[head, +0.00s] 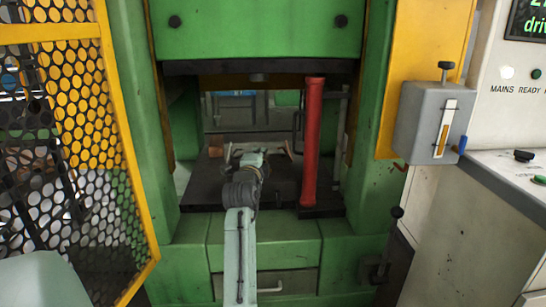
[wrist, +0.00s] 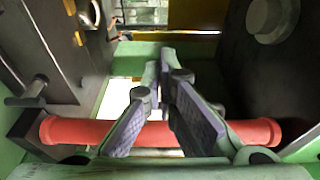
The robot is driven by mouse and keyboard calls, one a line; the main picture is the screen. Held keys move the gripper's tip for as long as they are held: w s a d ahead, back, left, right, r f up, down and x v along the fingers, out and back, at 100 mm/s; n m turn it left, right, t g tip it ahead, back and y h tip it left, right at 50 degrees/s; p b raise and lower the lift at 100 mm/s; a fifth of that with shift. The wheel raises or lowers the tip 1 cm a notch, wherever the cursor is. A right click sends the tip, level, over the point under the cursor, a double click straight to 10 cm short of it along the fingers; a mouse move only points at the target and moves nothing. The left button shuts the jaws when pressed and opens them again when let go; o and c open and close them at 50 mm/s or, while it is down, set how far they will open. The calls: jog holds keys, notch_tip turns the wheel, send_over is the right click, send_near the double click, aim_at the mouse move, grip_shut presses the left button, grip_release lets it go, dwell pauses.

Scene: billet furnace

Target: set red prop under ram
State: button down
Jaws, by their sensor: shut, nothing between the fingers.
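The red prop (head: 312,145) stands upright at the right of the press opening. Its foot is on the dark bed (head: 270,190) and its top is close under the dark plate of the ram (head: 258,67). I cannot tell whether the top touches. My gripper (head: 256,158) is inside the opening, left of the prop, partly hidden by my arm. In the wrist view the red prop (wrist: 75,131) runs across the picture, behind the fingers. My gripper (wrist: 160,68) is shut and empty there, its fingers pointing past the prop.
A yellow mesh guard (head: 75,60) stands open at the left. A grey box with a gauge (head: 407,115) is on the right post, beside a white control cabinet (head: 450,190). A small copper-coloured piece (head: 215,151) lies at the bed's back left. The green frame posts bound the opening.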

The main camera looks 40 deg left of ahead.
jog(key=shift+s+a+r, duration=0.1)
jog(key=shift+s+a, duration=0.35)
jog(key=shift+s, duration=0.35)
jog(key=shift+s+a+r, duration=0.1)
jog(key=shift+s+a, duration=0.3)
jog(key=shift+s, duration=0.4)
